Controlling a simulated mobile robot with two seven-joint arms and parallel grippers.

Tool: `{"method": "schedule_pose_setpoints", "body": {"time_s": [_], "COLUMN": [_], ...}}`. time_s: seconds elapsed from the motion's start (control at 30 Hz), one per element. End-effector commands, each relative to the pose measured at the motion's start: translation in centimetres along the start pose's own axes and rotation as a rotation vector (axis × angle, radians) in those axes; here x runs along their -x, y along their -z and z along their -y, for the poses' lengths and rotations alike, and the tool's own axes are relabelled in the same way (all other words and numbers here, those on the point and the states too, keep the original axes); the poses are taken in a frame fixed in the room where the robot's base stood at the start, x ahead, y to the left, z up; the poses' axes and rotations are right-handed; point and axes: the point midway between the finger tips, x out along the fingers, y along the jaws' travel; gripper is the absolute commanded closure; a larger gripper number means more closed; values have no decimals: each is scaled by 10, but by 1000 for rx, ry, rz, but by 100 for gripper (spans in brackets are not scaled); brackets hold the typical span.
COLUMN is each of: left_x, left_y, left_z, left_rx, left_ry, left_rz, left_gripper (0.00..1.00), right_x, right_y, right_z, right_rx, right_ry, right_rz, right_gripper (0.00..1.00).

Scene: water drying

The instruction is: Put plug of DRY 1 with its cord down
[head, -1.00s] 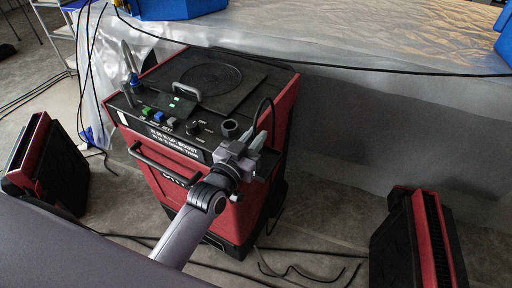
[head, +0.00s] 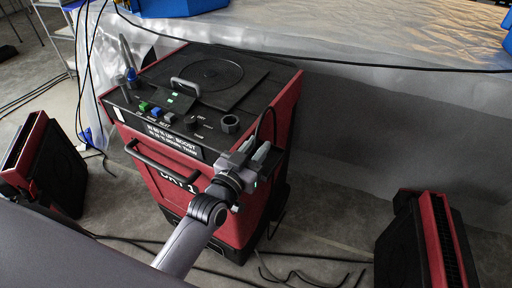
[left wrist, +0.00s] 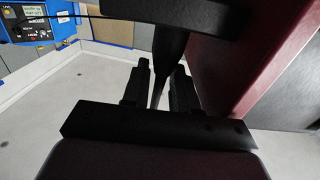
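DRY 1 (head: 165,170) is a red and black machine in the middle of the head view, with a dark top panel and a front handle. My left gripper (head: 264,152) is at its right front edge. In the left wrist view my left gripper (left wrist: 160,72) has its fingers close together on both sides of a dark tapered piece, which looks like the plug of DRY 1 (left wrist: 171,48). The plug's far end merges with a dark shape behind it. The black cord (head: 272,110) arcs over the machine's right edge to the gripper. My right gripper is out of view.
Red and black units stand at the left (head: 48,160) and right (head: 432,240). Black cords (head: 300,274) lie on the floor in front. A sheet-covered structure (head: 400,130) is behind. A blue device (left wrist: 45,20) shows in the left wrist view.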

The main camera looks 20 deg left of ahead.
Motion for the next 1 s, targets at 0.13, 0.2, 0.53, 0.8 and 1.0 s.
{"method": "schedule_pose_setpoints", "body": {"time_s": [0.13, 0.2, 0.53, 0.8, 1.0], "left_x": [0, 0, 14, 59, 91], "left_y": [0, 0, 2, 2, 2], "left_z": [0, 0, 0, 0, 0], "left_rx": [-1, -1, -1, -2, 0], "left_ry": [0, 0, 0, -1, -2], "left_rz": [1, 1, 3, 5, 3], "left_gripper": [57, 57, 57, 57, 57], "right_x": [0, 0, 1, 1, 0], "right_y": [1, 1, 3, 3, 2], "right_z": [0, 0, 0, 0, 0], "right_rx": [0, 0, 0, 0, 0], "right_ry": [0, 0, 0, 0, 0], "right_rz": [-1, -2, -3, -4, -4], "right_gripper": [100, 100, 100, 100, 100]}}
